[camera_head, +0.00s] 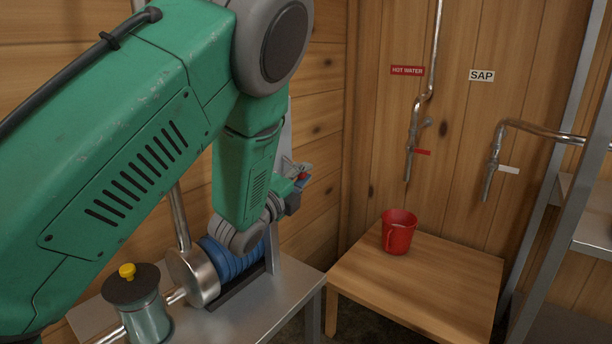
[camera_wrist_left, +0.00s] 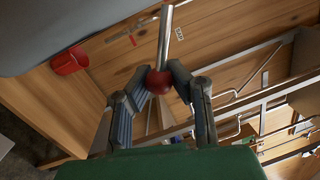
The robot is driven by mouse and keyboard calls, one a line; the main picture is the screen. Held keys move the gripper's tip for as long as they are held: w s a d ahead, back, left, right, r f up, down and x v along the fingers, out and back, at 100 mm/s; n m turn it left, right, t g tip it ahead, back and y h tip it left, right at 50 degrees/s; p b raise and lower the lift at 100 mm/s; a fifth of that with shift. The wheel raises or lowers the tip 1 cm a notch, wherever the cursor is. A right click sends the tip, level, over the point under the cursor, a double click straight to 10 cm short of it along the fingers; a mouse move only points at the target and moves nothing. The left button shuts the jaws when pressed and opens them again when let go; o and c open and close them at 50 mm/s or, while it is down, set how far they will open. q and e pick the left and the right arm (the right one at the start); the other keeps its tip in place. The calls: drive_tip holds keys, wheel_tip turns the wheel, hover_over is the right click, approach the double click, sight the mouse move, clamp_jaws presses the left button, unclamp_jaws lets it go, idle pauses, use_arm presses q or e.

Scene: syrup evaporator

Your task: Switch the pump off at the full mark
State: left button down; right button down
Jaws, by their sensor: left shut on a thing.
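In the wrist view a red ball knob (camera_wrist_left: 159,83) sits on the end of a straight metal lever (camera_wrist_left: 165,38). My left gripper (camera_wrist_left: 161,78) has its two fingers closed around the knob from both sides. I cannot make out a full mark. My right gripper is out of view.
A jar with a dark lid and yellow knob (camera_head: 127,271) stands beside the pump. Hot water and sap pipes (camera_head: 490,165) hang on the wall above. A metal shelf (camera_head: 592,215) is at the right.

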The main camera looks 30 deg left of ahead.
use_arm(q)
drive_tip(key=c, duration=1.4)
unclamp_jaws()
drive_tip(key=shift+a, duration=0.2)
drive_tip(key=shift+c, duration=0.2)
drive_tip(key=shift+o, duration=0.5)
drive_tip(key=shift+s+a+f, duration=0.1)
drive_tip(key=s+f, duration=0.1)
drive_tip(key=s, duration=1)
drive_tip(key=shift+s+f, duration=0.35)
drive_tip(key=shift+s, duration=0.05)
